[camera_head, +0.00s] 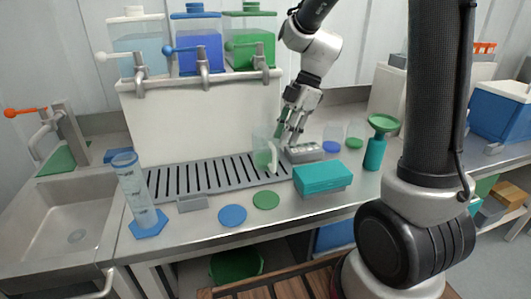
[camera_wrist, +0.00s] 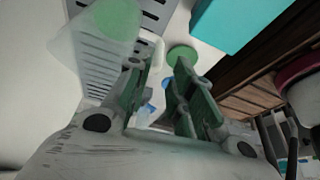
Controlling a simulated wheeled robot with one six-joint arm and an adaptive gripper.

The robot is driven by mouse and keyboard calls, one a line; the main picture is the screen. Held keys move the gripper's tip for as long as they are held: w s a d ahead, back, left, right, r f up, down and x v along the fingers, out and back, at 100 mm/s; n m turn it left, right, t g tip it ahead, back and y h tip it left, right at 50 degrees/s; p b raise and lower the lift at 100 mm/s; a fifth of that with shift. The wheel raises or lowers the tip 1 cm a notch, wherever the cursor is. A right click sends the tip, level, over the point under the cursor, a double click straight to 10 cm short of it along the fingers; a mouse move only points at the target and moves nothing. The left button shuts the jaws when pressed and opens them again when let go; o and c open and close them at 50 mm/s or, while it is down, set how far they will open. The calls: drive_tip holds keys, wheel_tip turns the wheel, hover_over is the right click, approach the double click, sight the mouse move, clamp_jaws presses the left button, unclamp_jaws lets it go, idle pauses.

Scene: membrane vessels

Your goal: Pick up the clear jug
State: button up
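The clear jug (camera_head: 261,148) stands upright at the right end of the slotted drip tray, with a pale handle on its right and green showing at its base. In the wrist view the jug (camera_wrist: 95,45) fills the upper left, seen through its clear wall. My gripper (camera_head: 288,128) is just right of the jug, pointing down near the handle. In the wrist view my gripper (camera_wrist: 160,75) has its two green-padded fingers apart, with the jug's handle near the left fingertip. I cannot tell whether they touch. Nothing is held between the fingers.
A teal box (camera_head: 320,177) and a grey block (camera_head: 304,152) sit close right of the jug. Tanks with taps (camera_head: 203,60) stand behind, above the drip tray (camera_head: 215,178). A clear cylinder (camera_head: 135,190) is at left. Blue and green discs (camera_head: 232,215) lie in front.

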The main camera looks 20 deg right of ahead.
sight(275, 157)
drive_tip(key=shift+n, duration=0.4)
drive_tip(key=x, duration=0.8)
drive_tip(key=shift+a+r, duration=0.15)
drive_tip(key=shift+a, duration=0.1)
clamp_jaws()
